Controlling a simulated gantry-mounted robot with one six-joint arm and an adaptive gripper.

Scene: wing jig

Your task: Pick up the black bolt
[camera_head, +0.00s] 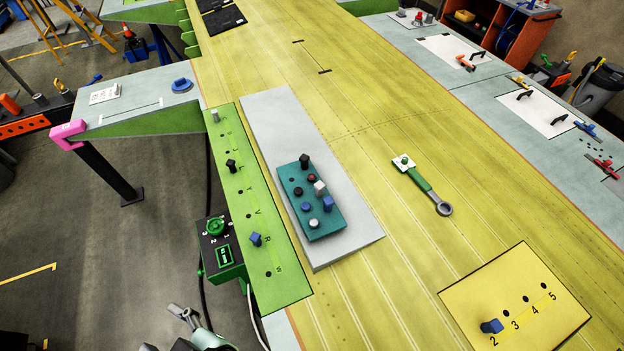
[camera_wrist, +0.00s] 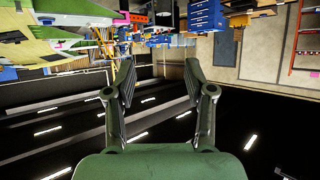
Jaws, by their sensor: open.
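One black bolt (camera_head: 231,166) stands in the green strip (camera_head: 240,205) on the left side of the wing. Another black bolt (camera_head: 304,161) stands at the far end of the teal block (camera_head: 326,232). I cannot tell from the pictures which of the two the task means. My gripper (camera_head: 181,314) is at the bottom edge of the head view, left of the wing and well away from both bolts. In the wrist view my gripper (camera_wrist: 160,75) is open with nothing between its fingers, and no bolt can be made out there.
The teal block holds several other pegs and lies on a grey plate (camera_head: 270,115). A green-black control box (camera_head: 217,245) stands beside the strip, near my gripper. A green-handled wrench (camera_head: 425,187) and a yellow numbered plate (camera_head: 465,290) with a blue bolt lie to the right.

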